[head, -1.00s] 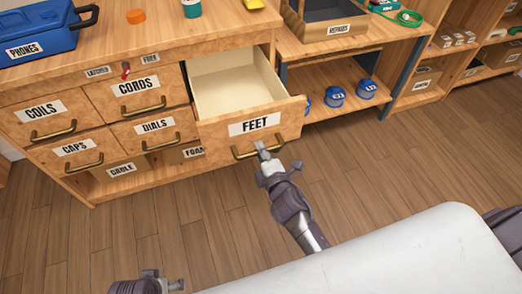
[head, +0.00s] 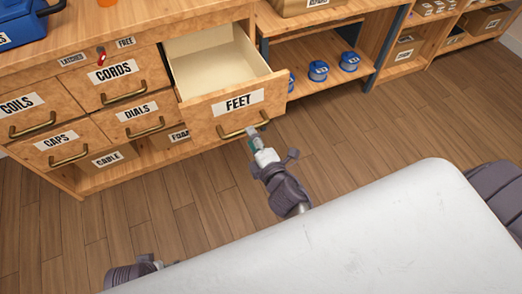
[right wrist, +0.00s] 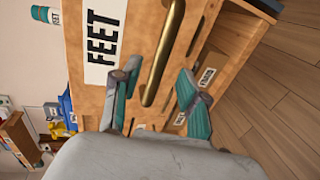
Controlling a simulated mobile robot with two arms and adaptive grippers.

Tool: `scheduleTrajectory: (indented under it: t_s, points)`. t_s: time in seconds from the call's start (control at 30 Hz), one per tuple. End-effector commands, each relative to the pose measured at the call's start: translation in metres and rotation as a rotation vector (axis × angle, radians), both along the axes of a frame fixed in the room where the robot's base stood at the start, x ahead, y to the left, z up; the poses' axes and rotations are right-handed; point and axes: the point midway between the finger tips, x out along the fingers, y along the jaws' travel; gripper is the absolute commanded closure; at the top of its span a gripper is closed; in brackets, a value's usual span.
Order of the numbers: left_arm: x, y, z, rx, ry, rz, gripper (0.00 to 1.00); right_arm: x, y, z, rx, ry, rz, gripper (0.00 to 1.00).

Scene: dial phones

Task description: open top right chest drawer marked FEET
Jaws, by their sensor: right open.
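The FEET drawer (head: 236,104) is the top right drawer of the wooden chest. It stands pulled out, and its pale inside looks empty in the head view. Its brass handle (head: 244,127) runs along the lower front; the handle also shows in the right wrist view (right wrist: 164,55). My right gripper (head: 257,141) is just in front of and below the handle. In the right wrist view its teal-padded fingers (right wrist: 158,88) are spread apart, with the handle's end between or just ahead of them; contact cannot be told. My left gripper (head: 150,264) shows only partly at the lower left.
The closed CORDS drawer (head: 130,86) and DIALS drawer (head: 140,123) are left of the FEET drawer. A red latch piece (head: 101,55) is above CORDS. Open shelves with blue spools (head: 318,70) stand to the right. The wooden floor (head: 350,140) in front is clear.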

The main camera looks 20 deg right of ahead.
Motion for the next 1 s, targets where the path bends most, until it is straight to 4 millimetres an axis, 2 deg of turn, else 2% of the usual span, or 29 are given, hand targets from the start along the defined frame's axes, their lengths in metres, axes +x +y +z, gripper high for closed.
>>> scheduleTrajectory:
  t_s: [0.03, 0.2, 0.4, 1.0]
  points:
    - [0.000, 0.000, 0.000, 0.000, 0.000, 0.000, 0.12, -0.013, 0.000, 0.002, 0.002, 0.003, -0.001, 0.57]
    - [-0.001, 0.000, 0.000, 0.000, 0.001, -0.001, 0.12, -0.045, -0.002, 0.009, 0.001, 0.002, -0.001, 0.57]
    - [-0.001, 0.000, 0.000, 0.000, 0.001, -0.001, 0.12, -0.066, -0.003, 0.014, 0.001, 0.000, -0.002, 0.57]
    - [-0.001, 0.000, 0.000, -0.001, 0.001, -0.001, 0.12, -0.070, -0.003, 0.015, 0.000, -0.001, -0.001, 0.57]
